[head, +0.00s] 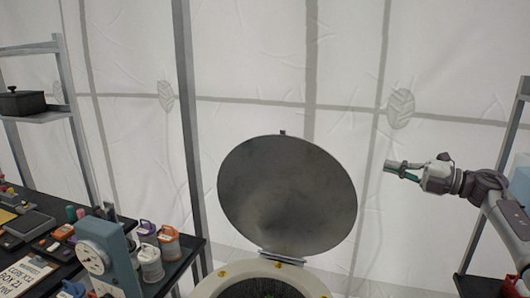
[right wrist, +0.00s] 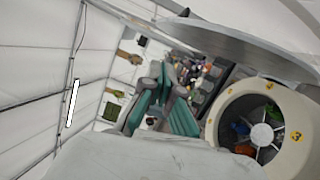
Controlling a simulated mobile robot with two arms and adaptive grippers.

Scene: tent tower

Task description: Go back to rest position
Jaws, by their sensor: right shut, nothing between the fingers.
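My right gripper (head: 388,168) is at the right of the head view, raised in the air to the right of an open round grey lid (head: 287,195). Its fingers point left and hold nothing. In the right wrist view the fingers of the right gripper (right wrist: 163,75) have green pads and come close together at the tips. My left gripper is not in the head view.
The lid stands up from a round cream container (head: 262,283), whose inside shows in the right wrist view. A dark table (head: 184,254) at left holds a blue dial device (head: 107,262) and several canisters. Shelves stand at both sides. A white tent wall is behind.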

